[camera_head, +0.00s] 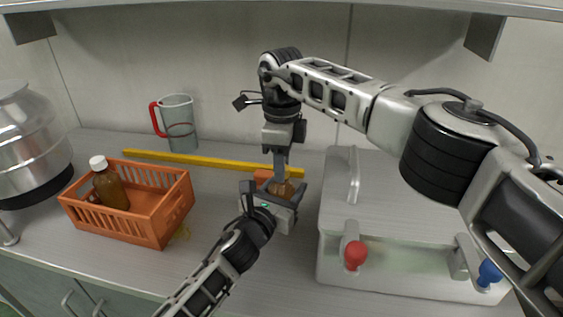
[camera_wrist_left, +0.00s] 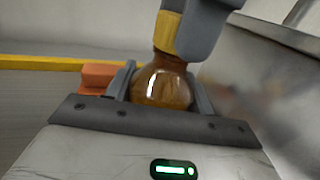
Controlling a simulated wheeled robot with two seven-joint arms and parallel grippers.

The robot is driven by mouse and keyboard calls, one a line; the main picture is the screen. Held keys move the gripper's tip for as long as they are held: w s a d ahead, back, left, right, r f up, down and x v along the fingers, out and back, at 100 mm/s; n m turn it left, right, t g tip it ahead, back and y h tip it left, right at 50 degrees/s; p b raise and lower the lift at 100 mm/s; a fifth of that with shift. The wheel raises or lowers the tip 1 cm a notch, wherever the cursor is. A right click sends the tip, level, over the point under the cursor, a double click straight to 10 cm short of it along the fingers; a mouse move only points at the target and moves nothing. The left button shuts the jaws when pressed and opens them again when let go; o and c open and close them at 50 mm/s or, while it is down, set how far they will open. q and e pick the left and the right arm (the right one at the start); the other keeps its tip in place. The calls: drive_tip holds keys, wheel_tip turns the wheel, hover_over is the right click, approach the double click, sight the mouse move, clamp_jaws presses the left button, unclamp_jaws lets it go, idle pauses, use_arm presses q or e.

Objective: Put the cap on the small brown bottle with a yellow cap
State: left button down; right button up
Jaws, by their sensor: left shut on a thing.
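The small brown bottle (camera_wrist_left: 162,88) is upright between the fingers of my left gripper (camera_wrist_left: 160,92), which is shut on it. In the head view my left gripper (camera_head: 270,205) holds it over the middle of the counter, and only part of the bottle (camera_head: 281,189) shows. The yellow cap (camera_wrist_left: 167,33) is at the bottle's neck; whether it is seated there is unclear. My right gripper (camera_wrist_left: 195,35) points down from above, with a grey finger against the cap's side. In the head view my right gripper (camera_head: 281,170) looks narrow; its grip is unclear.
An orange crate (camera_head: 150,228) at the left holds a white-capped brown bottle (camera_head: 110,188). A small orange object (camera_wrist_left: 97,76) is beside the grippers. A grey machine (camera_head: 400,260) with red and blue knobs stands right.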

drive_tip(key=m, duration=0.5)
drive_tip(key=o, duration=1.1)
drive_tip(key=shift+o, duration=0.2)
wheel_tip(320, 180, up, 12)
drive_tip(key=shift+s, duration=0.1)
use_arm(q)
drive_tip(key=shift+c, duration=2.4)
unclamp_jaws()
